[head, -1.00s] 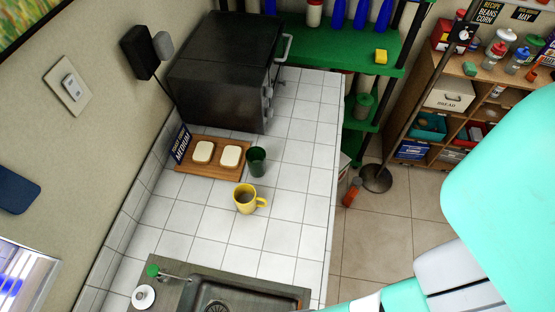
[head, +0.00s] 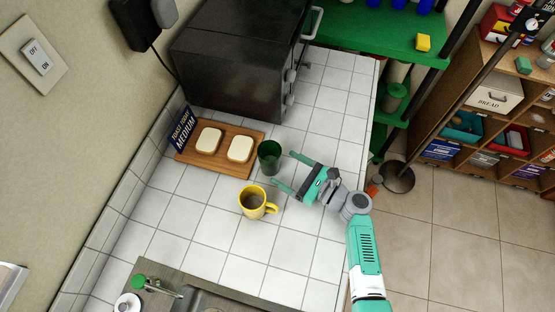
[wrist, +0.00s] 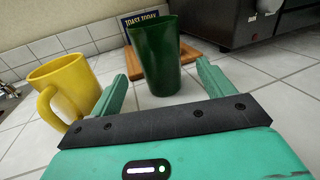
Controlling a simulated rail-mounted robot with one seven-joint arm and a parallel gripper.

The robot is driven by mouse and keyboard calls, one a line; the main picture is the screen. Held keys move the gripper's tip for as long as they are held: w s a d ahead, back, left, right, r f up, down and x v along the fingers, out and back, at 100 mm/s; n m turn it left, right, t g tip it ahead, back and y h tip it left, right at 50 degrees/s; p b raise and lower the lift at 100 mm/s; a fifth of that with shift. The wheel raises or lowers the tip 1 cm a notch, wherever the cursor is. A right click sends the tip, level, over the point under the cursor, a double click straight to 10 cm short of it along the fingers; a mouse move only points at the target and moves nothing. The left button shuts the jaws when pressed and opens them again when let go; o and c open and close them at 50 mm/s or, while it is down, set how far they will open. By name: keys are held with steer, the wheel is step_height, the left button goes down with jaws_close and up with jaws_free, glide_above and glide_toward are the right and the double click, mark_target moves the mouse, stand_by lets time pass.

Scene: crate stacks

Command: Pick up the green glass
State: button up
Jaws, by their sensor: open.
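The green glass (head: 270,157) stands upright on the white tiled counter, at the right end of the wooden board. In the wrist view the green glass (wrist: 156,55) stands ahead of and between the fingers. My gripper (head: 281,168) is open and empty, low over the counter, coming from the right with its fingertips just short of the glass. In the wrist view my gripper (wrist: 162,80) shows one finger to each side of the glass, which looks untouched.
A yellow mug (head: 254,203) stands close to the near finger. A wooden board (head: 222,167) bears two bread slices (head: 240,148) beside a sign (head: 182,134). A black oven (head: 235,75) stands behind, a sink (head: 215,302) in front. Bare tiles (head: 325,130) lie right.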

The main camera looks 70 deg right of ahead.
mark_target(262, 155)
steer(key=x, duration=0.2)
steer(key=shift+w+r, duration=0.15)
steer(key=shift+w, duration=0.25)
steer(key=x, duration=0.5)
steer(key=shift+w+d, duration=0.1)
steer(key=shift+w, duration=0.05)
steer(key=c, duration=1.2)
